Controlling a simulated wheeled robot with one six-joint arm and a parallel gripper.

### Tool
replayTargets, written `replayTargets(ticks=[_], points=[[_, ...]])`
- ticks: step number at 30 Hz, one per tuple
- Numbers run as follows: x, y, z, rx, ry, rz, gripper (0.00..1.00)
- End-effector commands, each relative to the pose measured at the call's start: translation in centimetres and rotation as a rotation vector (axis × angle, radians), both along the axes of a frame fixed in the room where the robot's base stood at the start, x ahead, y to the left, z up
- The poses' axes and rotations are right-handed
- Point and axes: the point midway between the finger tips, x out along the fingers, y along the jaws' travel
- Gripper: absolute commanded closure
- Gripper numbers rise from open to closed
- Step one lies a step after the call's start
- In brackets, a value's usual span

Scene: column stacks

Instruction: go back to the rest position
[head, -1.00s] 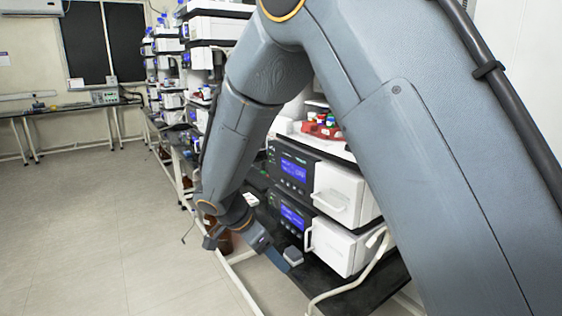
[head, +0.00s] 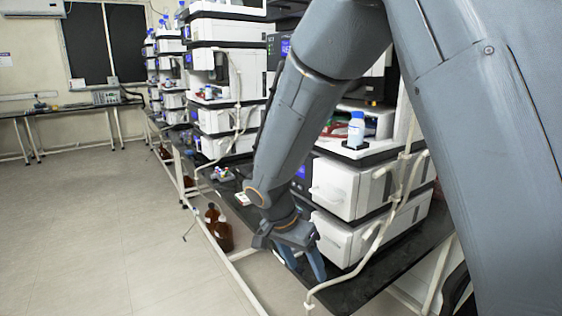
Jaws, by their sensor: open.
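My gripper (head: 303,268) hangs at the end of my arm, low in front of the nearest instrument stack. Its blue-grey fingers point down and stand apart, with nothing seen between them. It is over or beside the front edge of the black bench top (head: 375,287); I cannot tell the exact gap. My arm covers part of the nearest instrument stack (head: 345,235) and the bench behind it.
A clear bottle with a blue cap (head: 356,130) stands on the nearest stack. Brown bottles (head: 223,234) stand under the bench. More instrument stacks (head: 215,75) line the bench further back. The floor (head: 110,220) at left is open.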

Motion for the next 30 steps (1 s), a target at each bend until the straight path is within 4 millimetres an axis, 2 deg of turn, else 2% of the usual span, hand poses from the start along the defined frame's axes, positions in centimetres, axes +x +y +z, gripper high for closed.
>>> replayTargets(ticks=[1,6,15,22,30], points=[[-0.7,-1.3,0.2,0.014,0.027,0.024,0.38],[-4.0,-5.5,0.6,0.085,0.129,0.18,0.38],[-10.5,-11.2,1.1,0.214,0.202,0.486,0.38],[-13.8,-13.4,1.2,0.252,0.189,0.658,0.38],[-14.7,-13.9,1.2,0.256,0.185,0.711,0.38]])
